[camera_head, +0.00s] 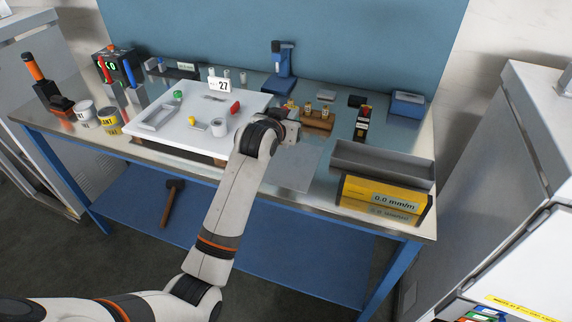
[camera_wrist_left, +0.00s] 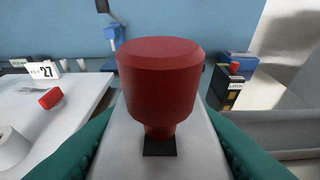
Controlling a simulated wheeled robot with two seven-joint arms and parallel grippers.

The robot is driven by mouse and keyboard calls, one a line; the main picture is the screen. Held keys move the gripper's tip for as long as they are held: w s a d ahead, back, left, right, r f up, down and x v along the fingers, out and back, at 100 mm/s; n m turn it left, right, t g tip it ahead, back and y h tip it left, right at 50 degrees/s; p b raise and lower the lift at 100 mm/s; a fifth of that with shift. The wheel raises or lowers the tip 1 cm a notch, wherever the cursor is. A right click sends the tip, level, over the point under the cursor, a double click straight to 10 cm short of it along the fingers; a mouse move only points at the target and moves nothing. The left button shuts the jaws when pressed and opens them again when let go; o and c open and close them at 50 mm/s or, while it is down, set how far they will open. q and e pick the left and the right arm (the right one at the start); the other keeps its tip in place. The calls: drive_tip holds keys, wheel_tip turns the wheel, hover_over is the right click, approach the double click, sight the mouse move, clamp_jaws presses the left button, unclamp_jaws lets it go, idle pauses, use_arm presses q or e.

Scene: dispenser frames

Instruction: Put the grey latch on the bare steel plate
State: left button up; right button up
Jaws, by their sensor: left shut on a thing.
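My left gripper (camera_wrist_left: 158,158) is shut on a pale grey piece with a large red knob (camera_wrist_left: 160,85), which I take to be the grey latch. The knob rises from a dark square slot, and teal fingers grip the piece from both sides. In the head view my left gripper (camera_head: 290,130) is over the middle of the bench and hides the held piece. A flat bare steel plate (camera_head: 293,172) lies on the bench just in front of it, apart from the gripper. My right gripper is not in view.
A white board (camera_head: 185,142) with a grey frame, small coloured parts and a "27" sign (camera_head: 219,85) lies left. A wooden block with brass pieces (camera_head: 317,121) stands behind. A grey bin (camera_head: 383,162) and yellow gauge (camera_head: 383,196) stand right.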

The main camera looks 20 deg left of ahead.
use_arm(q)
drive_tip(key=f, duration=0.2)
drive_tip(key=w+f, duration=0.1)
drive_tip(key=f, duration=0.2)
drive_tip(key=shift+f+p, duration=0.15)
drive_tip(key=shift+p, duration=0.25)
drive_tip(key=shift+w+d+f, duration=0.1)
drive_tip(key=shift+f, duration=2.1)
drive_tip(key=shift+f, duration=0.15)
drive_tip(key=o, duration=1.2)
